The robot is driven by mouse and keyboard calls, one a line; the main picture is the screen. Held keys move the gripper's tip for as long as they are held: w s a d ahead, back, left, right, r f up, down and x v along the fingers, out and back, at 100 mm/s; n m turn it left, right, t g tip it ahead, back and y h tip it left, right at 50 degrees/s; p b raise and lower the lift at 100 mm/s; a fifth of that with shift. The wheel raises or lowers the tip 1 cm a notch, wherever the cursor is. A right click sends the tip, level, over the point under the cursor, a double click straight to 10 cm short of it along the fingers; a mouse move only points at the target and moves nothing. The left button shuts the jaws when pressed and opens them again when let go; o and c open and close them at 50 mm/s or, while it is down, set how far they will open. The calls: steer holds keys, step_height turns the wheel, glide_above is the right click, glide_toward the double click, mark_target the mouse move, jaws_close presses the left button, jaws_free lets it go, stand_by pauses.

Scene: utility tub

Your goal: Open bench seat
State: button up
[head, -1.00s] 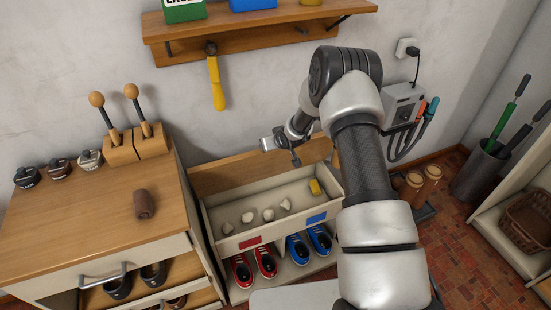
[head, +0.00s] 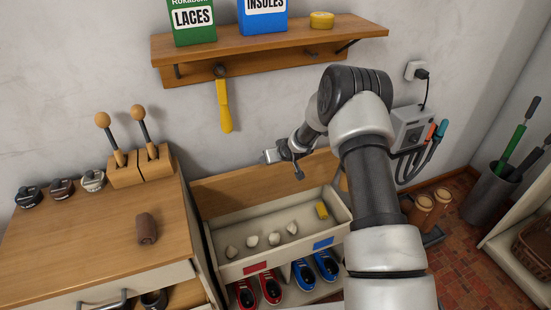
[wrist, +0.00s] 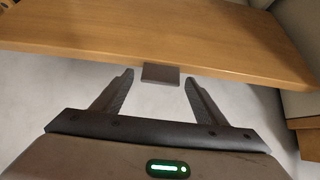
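The bench seat's wooden lid (head: 235,190) stands raised against the wall behind its open pale bin (head: 212,238). In the wrist view the wooden panel (wrist: 150,30) fills the top, with a small grey tab (wrist: 160,74) on its near edge. My gripper (head: 284,167) is at the lid's upper edge in the head view. In the wrist view my gripper (wrist: 159,77) is open, its two fingers apart on either side of the tab. I see no contact with the tab. My arm covers the right part of the bench.
The bin holds several pale stones (head: 252,241) and a yellow block (head: 321,210); red and blue shoes (head: 326,264) stand below. A wall shelf (head: 280,42) with a hanging yellow-handled tool (head: 224,105) is above. A wooden cabinet (head: 95,232) stands left, a grey wall box (head: 413,127) right.

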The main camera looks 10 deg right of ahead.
steer(key=shift+s, duration=0.1)
steer(key=p+v, duration=0.1)
steer(key=v, duration=1.6)
steer(key=shift+r+p, duration=0.25)
steer(key=shift+p, duration=0.15)
steer(key=shift+d, duration=0.1)
steer(key=s+d+r+h+p, duration=0.15)
steer(key=s+r, duration=0.25)
steer(key=r, duration=0.4)
steer(key=s+d+r+m+g+h+p, duration=0.1)
steer(key=s+r+p, duration=0.1)
steer(key=s+r, duration=0.35)
steer(key=s+d+r+h+p, duration=0.1)
steer(key=s+d+r+p, duration=0.1)
steer(key=r, duration=0.7)
steer(key=s+r+p, duration=0.1)
steer(key=s+r, duration=0.3)
steer(key=s, duration=0.4)
steer(key=s+a+r+m+g+y+p, duration=0.1)
steer(key=s+r+p, duration=0.1)
steer(key=s+r, duration=0.2)
steer(key=s+a+r+m+g+p, duration=0.1)
steer(key=s+r, duration=0.4)
steer(key=s, duration=0.6)
steer(key=shift+s+a+p, duration=0.15)
steer(key=shift+s+p, duration=0.15)
steer(key=shift+p, duration=0.45)
steer(key=shift+r, duration=0.1)
